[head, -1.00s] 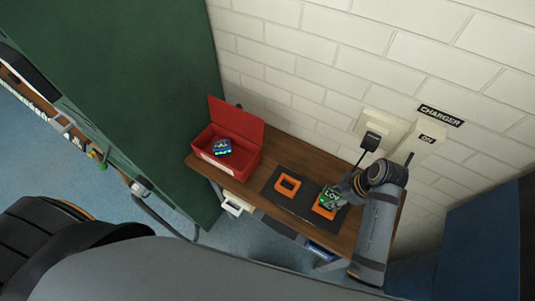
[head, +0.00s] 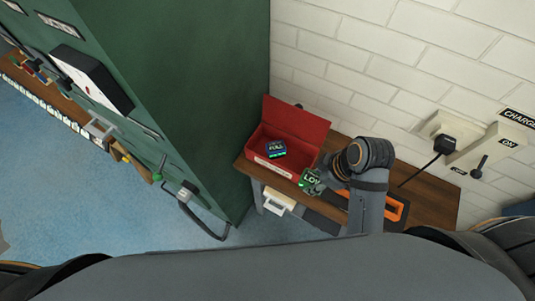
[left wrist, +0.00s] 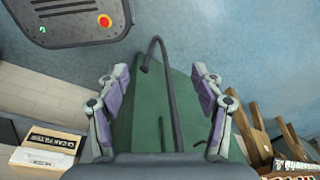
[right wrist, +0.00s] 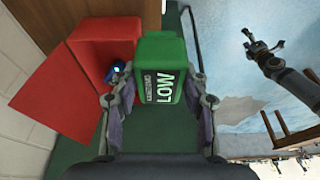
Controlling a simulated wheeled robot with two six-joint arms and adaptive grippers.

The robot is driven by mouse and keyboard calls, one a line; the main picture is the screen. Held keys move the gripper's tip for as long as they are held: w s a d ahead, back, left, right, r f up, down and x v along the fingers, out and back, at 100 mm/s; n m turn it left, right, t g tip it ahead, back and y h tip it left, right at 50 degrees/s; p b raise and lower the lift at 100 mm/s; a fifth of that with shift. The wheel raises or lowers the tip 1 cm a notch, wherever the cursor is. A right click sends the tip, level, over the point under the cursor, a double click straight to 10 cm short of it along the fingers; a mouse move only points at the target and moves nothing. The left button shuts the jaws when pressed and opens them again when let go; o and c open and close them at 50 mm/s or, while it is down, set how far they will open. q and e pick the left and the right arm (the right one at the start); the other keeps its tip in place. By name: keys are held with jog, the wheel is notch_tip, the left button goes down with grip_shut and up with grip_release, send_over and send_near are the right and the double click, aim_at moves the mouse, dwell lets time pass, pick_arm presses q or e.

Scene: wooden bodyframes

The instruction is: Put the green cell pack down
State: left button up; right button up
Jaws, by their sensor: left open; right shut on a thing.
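The green cell pack (head: 310,181), marked LOW, is held by my right gripper (head: 324,180) beside the front right corner of the red box (head: 274,167). In the right wrist view the pack (right wrist: 163,70) is between the shut fingers, with the red box (right wrist: 92,100) beyond it to the left. A blue pack (head: 275,149), marked FULL, sits in the open box. Whether the green pack touches the box or table is unclear. My left gripper (left wrist: 163,85) is open and empty in the left wrist view, and is not visible in the head view.
An orange holder (head: 398,209) on the dark mat is partly hidden by my right arm. The wooden table (head: 430,197) is bare at its right end. A green cabinet (head: 190,90) stands left of the table.

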jog(key=w+f, duration=0.4)
jog(key=w+a+f, duration=0.1)
jog(key=w+f, duration=0.3)
jog(key=w, duration=0.1)
jog(key=w+f, duration=0.4)
jog(key=w, duration=0.1)
jog(key=shift+a, duration=0.25)
pick_arm(q)
jog(key=shift+w+d, duration=0.1)
jog(key=shift+d, duration=0.1)
pick_arm(e)
jog(key=shift+d+f, duration=0.1)
jog(key=shift+f, duration=0.4)
pick_arm(q)
jog(key=shift+a, duration=0.1)
pick_arm(e)
jog(key=shift+f, duration=0.1)
jog(key=o, duration=1.3)
pick_arm(q)
jog(key=shift+a, duration=0.1)
